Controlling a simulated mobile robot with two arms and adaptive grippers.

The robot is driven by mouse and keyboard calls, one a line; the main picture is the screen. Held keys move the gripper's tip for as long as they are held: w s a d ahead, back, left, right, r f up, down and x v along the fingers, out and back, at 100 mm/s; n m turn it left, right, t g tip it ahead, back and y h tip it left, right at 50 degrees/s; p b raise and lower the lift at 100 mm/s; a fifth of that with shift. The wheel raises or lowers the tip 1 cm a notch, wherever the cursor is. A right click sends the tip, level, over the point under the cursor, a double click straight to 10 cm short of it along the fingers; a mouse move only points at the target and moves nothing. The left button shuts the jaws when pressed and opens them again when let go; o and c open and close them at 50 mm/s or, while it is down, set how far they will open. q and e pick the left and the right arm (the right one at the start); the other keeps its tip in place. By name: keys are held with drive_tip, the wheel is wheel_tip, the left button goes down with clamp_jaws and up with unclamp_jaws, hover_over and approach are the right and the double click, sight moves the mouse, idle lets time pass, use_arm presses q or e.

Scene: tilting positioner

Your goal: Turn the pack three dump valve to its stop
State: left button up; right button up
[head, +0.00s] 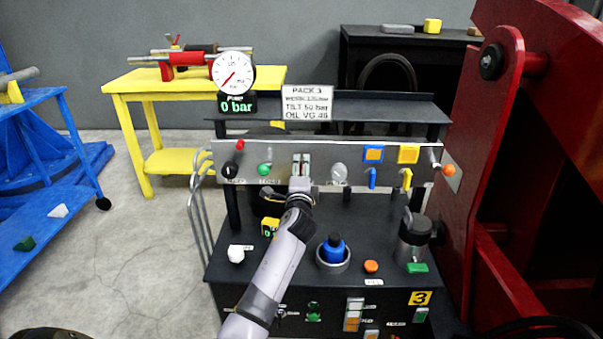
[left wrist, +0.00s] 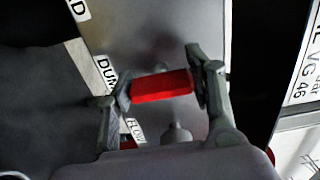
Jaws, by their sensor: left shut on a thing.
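The dump valve's red bar handle (left wrist: 162,86) shows in the left wrist view, in front of a grey panel beside a label reading "DUM" and part of a "FLOW" label. My left gripper (left wrist: 159,85) has one finger on each end of the handle and is shut on it. In the head view my left gripper (head: 301,167) is at the middle of the pack's grey valve panel (head: 320,160) and hides the handle. A sign (head: 307,103) above reads "PACK 3". The gauge (head: 233,72) has a display (head: 237,105) reading 0 bar. My right gripper is not in view.
A blue-capped fitting (head: 334,250) stands on the deck below. A red frame (head: 500,190) stands close on the right.

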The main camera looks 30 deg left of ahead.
use_arm(q)
drive_tip(key=shift+f, duration=0.1)
drive_tip(key=o, duration=1.2)
drive_tip(key=v, duration=1.2)
drive_tip(key=shift+s, duration=0.1)
